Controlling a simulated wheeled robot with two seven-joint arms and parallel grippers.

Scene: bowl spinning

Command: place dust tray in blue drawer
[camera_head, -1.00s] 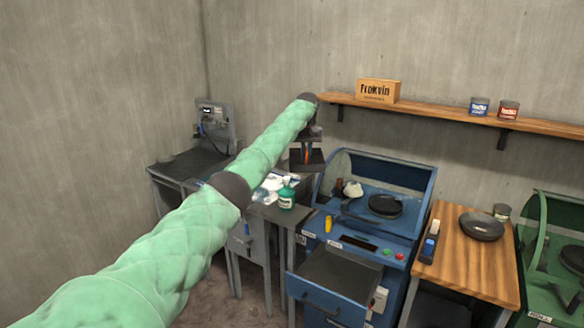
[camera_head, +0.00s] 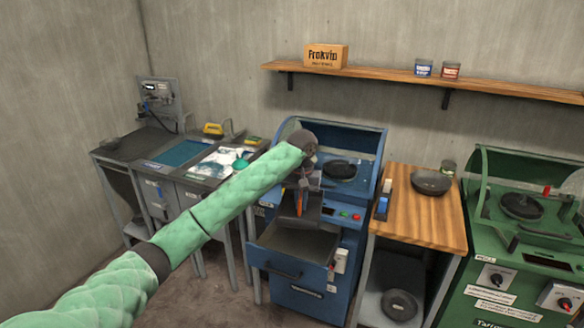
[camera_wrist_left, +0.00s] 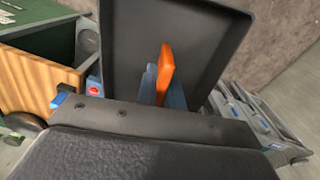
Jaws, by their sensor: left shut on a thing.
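My left gripper (camera_head: 303,185) is shut on the orange handle of the dark dust tray (camera_head: 312,214). The tray hangs below the gripper, in front of the blue machine (camera_head: 265,212), and appears just above its open drawer (camera_head: 300,245). I cannot tell whether the tray touches the drawer. In the left wrist view, the gripper (camera_wrist_left: 163,85) has its fingers on either side of the orange handle, with the black tray (camera_wrist_left: 210,30) beyond it. The tray's floor looks empty there. My right gripper is not in view.
A wooden table (camera_head: 425,215) with a dark bowl (camera_head: 431,182) stands right of the blue machine. A green machine (camera_head: 540,235) is farther right. Grey benches (camera_head: 130,150) stand left, and a wooden shelf (camera_head: 385,82) runs along the wall above.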

